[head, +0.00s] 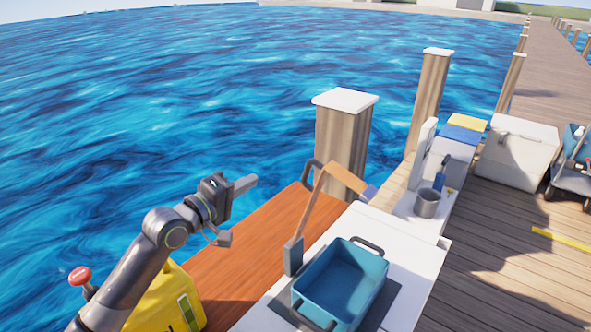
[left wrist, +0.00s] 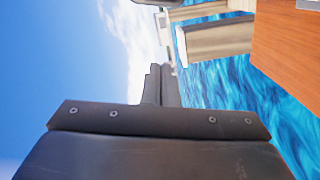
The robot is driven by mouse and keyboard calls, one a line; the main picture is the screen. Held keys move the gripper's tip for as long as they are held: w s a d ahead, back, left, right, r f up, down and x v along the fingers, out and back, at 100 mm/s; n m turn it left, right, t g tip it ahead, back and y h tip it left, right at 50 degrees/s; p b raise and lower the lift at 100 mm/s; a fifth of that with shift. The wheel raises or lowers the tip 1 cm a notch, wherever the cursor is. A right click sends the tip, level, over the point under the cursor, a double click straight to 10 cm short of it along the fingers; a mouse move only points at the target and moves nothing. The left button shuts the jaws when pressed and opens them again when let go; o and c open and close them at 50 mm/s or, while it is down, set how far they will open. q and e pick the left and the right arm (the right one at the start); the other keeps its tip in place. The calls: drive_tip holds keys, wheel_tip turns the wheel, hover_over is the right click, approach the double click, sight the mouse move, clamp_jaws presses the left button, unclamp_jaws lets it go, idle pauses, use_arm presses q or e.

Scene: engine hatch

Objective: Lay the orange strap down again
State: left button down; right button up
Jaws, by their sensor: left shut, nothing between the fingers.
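The orange strap (head: 308,212) stands up in a bent arch beside the white-topped box. A grey block (head: 293,257) is at its lower near end, and its upper part bends over to the right towards a pale grey end piece (head: 370,192). My right gripper is not in view.
A blue tub (head: 367,262) with dark handles sits on the white top (head: 418,262). A dark loop handle (head: 309,172) stands behind the strap. A wooden post (head: 340,140) rises behind. A yellow case (head: 165,303) is below my left arm. A metal cup (head: 426,204) stands at right.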

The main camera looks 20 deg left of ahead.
use_arm(q)
drive_tip(key=w+d+p, duration=0.3)
drive_tip(key=w+d, duration=0.4)
drive_tip(key=w, duration=0.1)
drive_tip(key=shift+d+f+p, duration=0.35)
drive_tip(key=shift+f+p, duration=0.05)
drive_tip(key=shift+f, duration=0.05)
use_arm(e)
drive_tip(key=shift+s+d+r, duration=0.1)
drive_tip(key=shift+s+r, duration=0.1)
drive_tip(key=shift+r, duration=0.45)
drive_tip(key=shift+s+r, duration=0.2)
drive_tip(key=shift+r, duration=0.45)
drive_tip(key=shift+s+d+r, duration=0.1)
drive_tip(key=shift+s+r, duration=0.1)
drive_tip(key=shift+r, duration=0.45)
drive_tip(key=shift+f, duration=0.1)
